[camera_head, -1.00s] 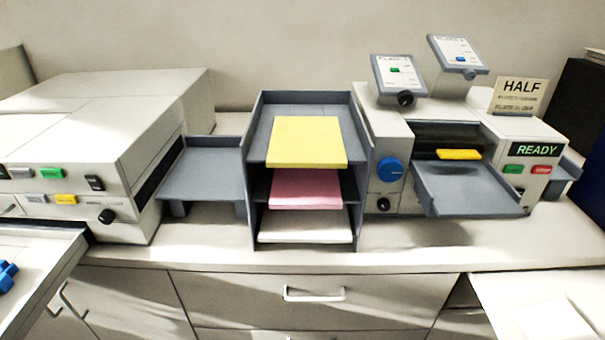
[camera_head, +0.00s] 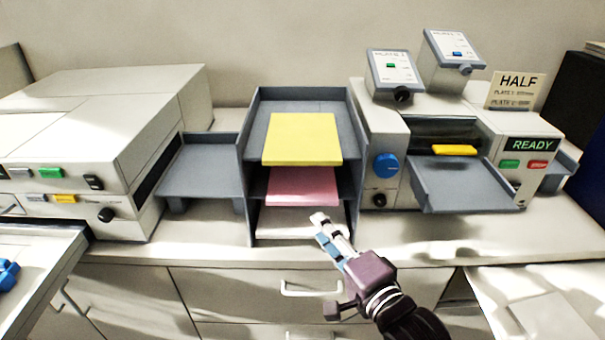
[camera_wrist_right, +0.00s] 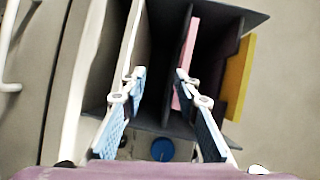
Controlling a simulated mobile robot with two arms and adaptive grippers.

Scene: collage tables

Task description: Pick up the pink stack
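The pink stack (camera_head: 302,186) lies on the middle shelf of a grey three-level rack (camera_head: 243,190), its front edge sticking out. A yellow stack (camera_head: 302,138) is on the shelf above and a white stack (camera_head: 285,222) on the shelf below. My right gripper (camera_head: 319,219) is in front of the rack, low and right of the pink stack, partly covering the white stack. In the right wrist view my right gripper (camera_wrist_right: 157,78) is open with nothing held, and the pink stack (camera_wrist_right: 187,60) shows edge-on by the right-hand finger. My left gripper is out of view.
A grey side tray (camera_head: 200,170) adjoins the rack on the left. A machine with a blue knob (camera_head: 386,166) and a READY display (camera_head: 532,145) stands close on the right. A drawer handle (camera_head: 310,289) sticks out below the counter.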

